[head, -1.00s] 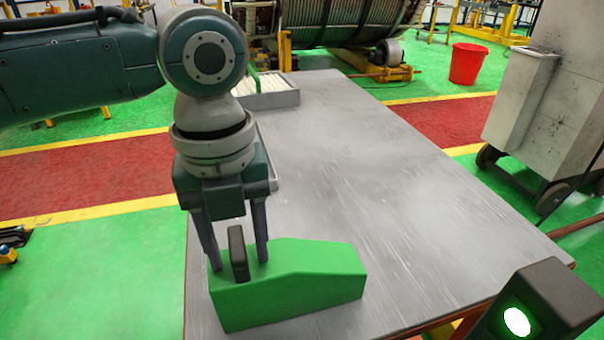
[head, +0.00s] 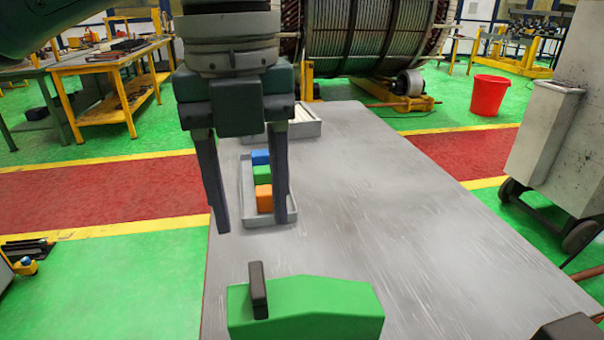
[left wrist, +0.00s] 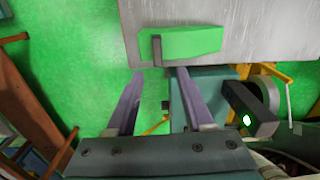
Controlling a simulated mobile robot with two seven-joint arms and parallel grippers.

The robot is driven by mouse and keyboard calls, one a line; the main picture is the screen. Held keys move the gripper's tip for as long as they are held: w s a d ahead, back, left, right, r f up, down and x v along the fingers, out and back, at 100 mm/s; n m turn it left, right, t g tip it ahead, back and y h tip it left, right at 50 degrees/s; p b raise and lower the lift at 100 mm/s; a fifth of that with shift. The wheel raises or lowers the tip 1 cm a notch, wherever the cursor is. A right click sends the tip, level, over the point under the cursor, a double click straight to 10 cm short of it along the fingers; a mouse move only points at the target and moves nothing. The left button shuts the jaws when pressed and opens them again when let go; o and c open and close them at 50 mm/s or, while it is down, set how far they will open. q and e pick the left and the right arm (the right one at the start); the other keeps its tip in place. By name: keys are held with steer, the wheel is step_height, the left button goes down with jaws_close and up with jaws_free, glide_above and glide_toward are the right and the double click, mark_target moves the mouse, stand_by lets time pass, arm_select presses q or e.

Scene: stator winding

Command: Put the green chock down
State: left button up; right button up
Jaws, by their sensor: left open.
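The green chock (head: 310,308) with its dark handle (head: 258,290) rests on the grey table (head: 385,200) near its front edge. It also shows in the left wrist view (left wrist: 193,43), lying on the tabletop near the edge. My left gripper (head: 255,225) is open and empty, above and behind the chock in the head view, its two fingers spread apart. In the left wrist view my open fingers (left wrist: 159,75) point toward the chock, with a gap between them and the handle. My right gripper is not seen clearly in either view.
A grey tray (head: 247,205) with blue, green and orange blocks stands behind my left gripper. Another light tray (head: 305,125) is farther back. A large wound stator (head: 365,35) stands beyond the table. A grey cabinet (head: 550,125) is at the right. The table's right half is clear.

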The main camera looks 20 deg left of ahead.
arm_select(q)
steer(key=s+d+f+n+t+h, duration=0.25)
steer(key=s+d+f+n, duration=0.55)
steer(key=n, duration=0.4)
steer(key=s+a+f+n+y, duration=0.2)
steer(key=s+a+n, duration=0.7)
steer(key=n, duration=0.6)
steer(key=shift+a+f+t, duration=0.2)
steer(key=shift+a+t, duration=0.25)
steer(key=shift+a, duration=0.3)
steer(key=shift+y, duration=0.25)
